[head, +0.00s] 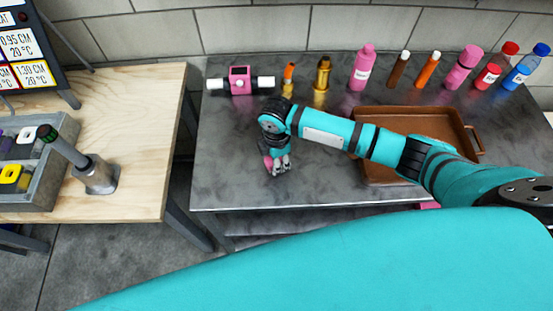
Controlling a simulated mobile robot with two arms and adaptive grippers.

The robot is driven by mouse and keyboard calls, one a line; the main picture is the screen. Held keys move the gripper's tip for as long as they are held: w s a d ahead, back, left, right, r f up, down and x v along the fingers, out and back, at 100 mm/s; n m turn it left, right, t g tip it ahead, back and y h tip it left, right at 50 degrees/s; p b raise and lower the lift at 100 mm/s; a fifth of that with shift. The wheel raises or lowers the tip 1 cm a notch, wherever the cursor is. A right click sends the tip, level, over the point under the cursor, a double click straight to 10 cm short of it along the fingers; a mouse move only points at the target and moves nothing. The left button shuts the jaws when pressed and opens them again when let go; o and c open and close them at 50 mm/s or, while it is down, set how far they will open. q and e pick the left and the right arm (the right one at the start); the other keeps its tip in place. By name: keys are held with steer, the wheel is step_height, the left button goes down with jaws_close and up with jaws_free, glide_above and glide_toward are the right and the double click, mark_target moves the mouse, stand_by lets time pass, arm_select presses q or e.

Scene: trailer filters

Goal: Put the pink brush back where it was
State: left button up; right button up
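My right arm comes in from the right across the grey table (225,180). Its gripper (280,166) points down over the table's left front part. A small pink patch (268,161) shows at the left side of the fingers; it may be part of the pink brush, but most of it is hidden by the gripper. I cannot tell whether the fingers are shut on it or whether it touches the table. No whole pink brush is clearly visible. My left gripper is not in view.
A brown tray (473,133) lies at the table's right, partly under my arm. Along the back stand a pink valve-like part (240,80), a brass fitting (322,74), a pink bottle (362,68) and several other bottles. A wooden table (130,110) with a grey crate (66,135) stands left.

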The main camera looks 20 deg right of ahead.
steer(key=shift+f, duration=0.15)
steer(key=o, duration=1.1)
step_height(320, 180, up, 12)
steer(key=shift+r+b, duration=0.2)
steer(key=shift+b, duration=0.25)
